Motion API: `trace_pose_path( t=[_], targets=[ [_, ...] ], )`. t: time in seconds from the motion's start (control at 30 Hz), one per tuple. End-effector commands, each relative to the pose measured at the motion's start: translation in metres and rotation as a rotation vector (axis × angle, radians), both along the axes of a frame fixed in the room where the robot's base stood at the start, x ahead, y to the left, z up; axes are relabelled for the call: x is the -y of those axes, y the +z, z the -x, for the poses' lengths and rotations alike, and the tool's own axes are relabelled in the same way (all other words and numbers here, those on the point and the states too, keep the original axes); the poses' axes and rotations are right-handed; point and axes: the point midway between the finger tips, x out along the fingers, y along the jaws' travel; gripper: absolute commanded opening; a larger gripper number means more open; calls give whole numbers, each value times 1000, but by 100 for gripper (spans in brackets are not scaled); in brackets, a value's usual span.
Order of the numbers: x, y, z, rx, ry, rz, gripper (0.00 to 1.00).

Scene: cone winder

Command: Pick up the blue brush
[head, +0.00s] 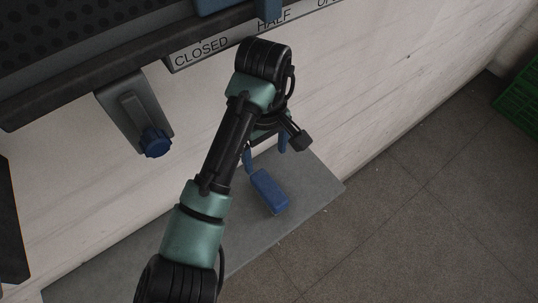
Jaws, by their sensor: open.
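The blue brush (268,191) shows as a blue block lying on a grey plate (318,182) at the foot of the pale wall. Part of it near my gripper may be hidden. My gripper (267,160) is open, with two blue fingers pointing down over the plate. In the head view the fingers are just above the brush's upper end. The left finger appears close to the brush. I cannot tell whether it touches. Nothing shows between the fingers.
A bracket with a blue knob (155,142) hangs at left below the dark machine edge. A label strip (203,53) reads CLOSED and HALF, with a blue lever (268,10) above. A green crate (520,100) stands far right. The tiled floor at right is clear.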

Motion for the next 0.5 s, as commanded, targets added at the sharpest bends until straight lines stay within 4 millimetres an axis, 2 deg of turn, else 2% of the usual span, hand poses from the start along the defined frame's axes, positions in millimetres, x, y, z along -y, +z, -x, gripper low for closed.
trace_pose_path(
  t=[0.13, 0.5],
  targets=[
    [0, -11, 2, -6, 2, 0, 90],
    [0, -62, 2, -1, 1, -2, 90]
  ],
)
